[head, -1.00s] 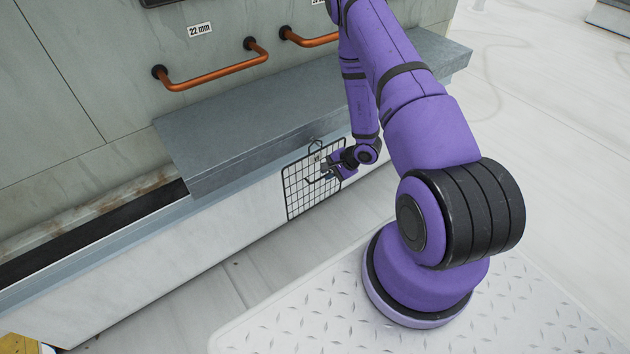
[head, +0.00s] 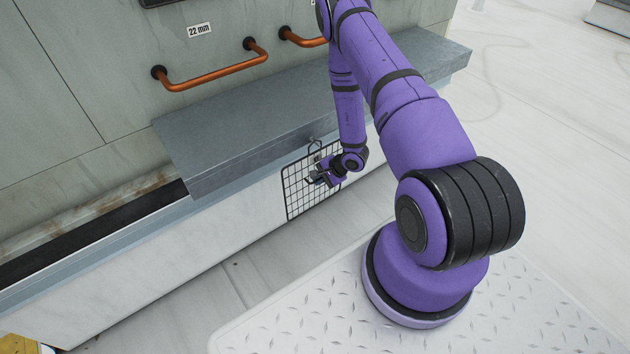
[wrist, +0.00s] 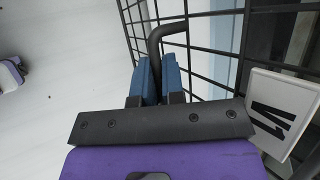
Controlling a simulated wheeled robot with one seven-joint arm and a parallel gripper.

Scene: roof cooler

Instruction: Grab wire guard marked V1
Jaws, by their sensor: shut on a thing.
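The wire guard (head: 299,188) is a black grid panel. In the head view it hangs upright by a top hook against the pale wall below the grey ledge. In the wrist view its black bars (wrist: 213,50) run close behind my gripper, and a white tag reading V1 (wrist: 283,112) sits at the right. My gripper (head: 314,178) is in front of the guard. In the wrist view its blue fingers (wrist: 160,75) are close together around a bent black bar, the guard's handle (wrist: 153,42). The fingertips' exact contact is partly hidden.
A grey metal ledge (head: 255,125) juts out above the guard. Orange pipes (head: 215,75) stand out from the wall above it, by a 22 mm label (head: 199,30). The pale floor (head: 225,280) in front of the wall is clear.

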